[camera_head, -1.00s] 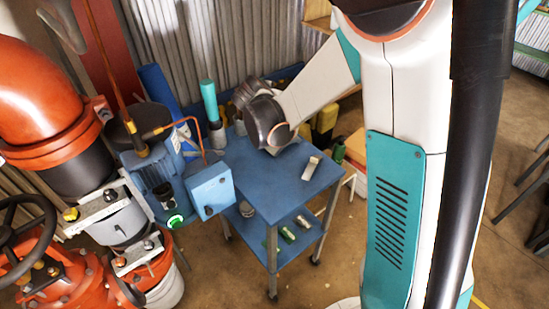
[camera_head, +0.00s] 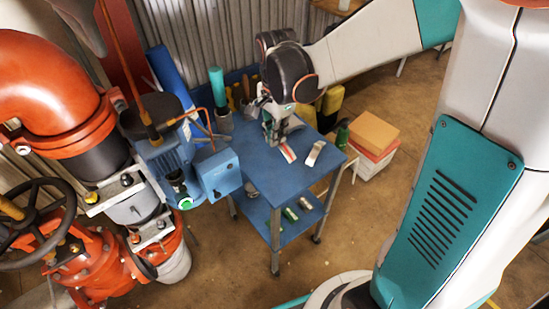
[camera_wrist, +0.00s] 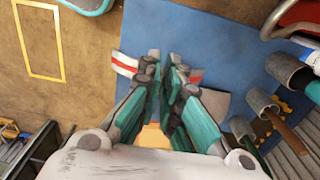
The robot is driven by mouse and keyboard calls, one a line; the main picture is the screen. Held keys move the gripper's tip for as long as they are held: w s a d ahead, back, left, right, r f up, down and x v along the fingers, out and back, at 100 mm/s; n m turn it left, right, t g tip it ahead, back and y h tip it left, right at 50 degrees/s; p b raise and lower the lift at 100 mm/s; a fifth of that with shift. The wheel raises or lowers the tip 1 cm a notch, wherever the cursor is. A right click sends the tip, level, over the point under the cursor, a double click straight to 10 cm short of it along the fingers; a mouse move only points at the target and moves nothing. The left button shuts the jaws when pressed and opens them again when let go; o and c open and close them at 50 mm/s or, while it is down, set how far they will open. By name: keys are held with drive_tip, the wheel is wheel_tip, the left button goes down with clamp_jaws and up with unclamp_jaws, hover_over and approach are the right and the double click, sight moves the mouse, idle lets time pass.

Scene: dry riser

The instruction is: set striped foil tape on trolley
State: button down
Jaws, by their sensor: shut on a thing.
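The striped foil tape, a red and white strip (camera_head: 288,153), is held by my gripper (camera_head: 281,138) over the top of the blue trolley (camera_head: 262,177). My gripper points downward. In the wrist view, my gripper's fingers (camera_wrist: 166,65) are closed across the strip. One end of the tape (camera_wrist: 124,62) shows left of them, near the edge of the trolley top (camera_wrist: 205,35), and a red part shows on the right. I cannot tell whether the tape touches the trolley top.
A pale, curved piece (camera_head: 315,152) lies on the trolley top, right of the tape. Small cylinders (camera_head: 291,214) lie on the lower shelf. A blue box (camera_head: 219,174) and the orange pipework (camera_head: 58,95) stand left. Stacked boxes (camera_head: 372,140) stand right. The front of the trolley top is clear.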

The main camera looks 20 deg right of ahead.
wheel_tip(320, 180, down, 15)
drive_tip(key=b, duration=0.5)
drive_tip(key=shift+f, duration=0.15)
drive_tip(key=c, duration=1.8)
unclamp_jaws()
